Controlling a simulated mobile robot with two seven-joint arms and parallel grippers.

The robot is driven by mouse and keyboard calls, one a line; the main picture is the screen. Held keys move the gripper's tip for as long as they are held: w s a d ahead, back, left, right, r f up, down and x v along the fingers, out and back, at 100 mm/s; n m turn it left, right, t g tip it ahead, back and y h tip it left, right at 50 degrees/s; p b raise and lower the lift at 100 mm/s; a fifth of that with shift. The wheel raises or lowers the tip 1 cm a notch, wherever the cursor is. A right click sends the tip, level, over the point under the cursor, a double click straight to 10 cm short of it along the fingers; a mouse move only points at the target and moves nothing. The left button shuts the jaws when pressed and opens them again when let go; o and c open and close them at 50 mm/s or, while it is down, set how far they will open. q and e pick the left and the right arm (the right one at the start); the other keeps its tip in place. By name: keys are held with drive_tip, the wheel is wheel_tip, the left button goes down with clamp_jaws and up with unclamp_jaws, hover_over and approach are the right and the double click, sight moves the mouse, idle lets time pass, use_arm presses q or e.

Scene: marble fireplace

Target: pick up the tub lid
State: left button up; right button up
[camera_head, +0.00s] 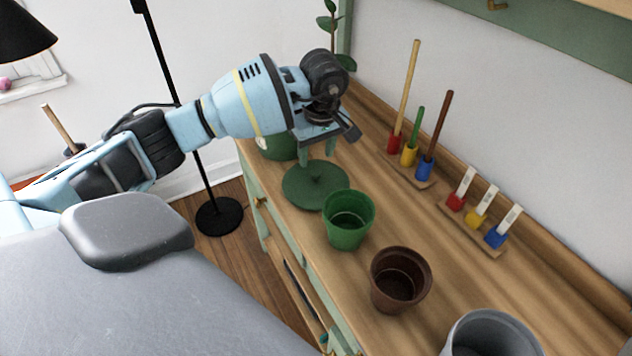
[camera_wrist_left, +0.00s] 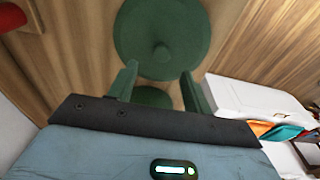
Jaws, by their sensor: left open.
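The tub lid (camera_head: 300,190) is a dark green disc with a small central knob, lying flat on the wooden bench top. It also shows in the left wrist view (camera_wrist_left: 180,22), at the top, with its knob just beyond the fingertips. My left gripper (camera_head: 317,154) is open and empty, pointing down above the lid's far part; its fingers also show in the left wrist view (camera_wrist_left: 160,72). A dark green tub (camera_head: 278,149) stands behind, partly hidden by my left arm. My right gripper is not in view.
A green pot (camera_head: 347,232), a brown pot (camera_head: 388,296) and a grey pot (camera_head: 462,335) stand in a row nearer than the lid. A black lamp pole (camera_head: 190,130) stands beside the bench.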

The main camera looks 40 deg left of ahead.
sight(316, 172)
use_arm(q)
drive_tip(key=shift+f, duration=2.55)
drive_tip(key=shift+c, duration=0.3)
clamp_jaws()
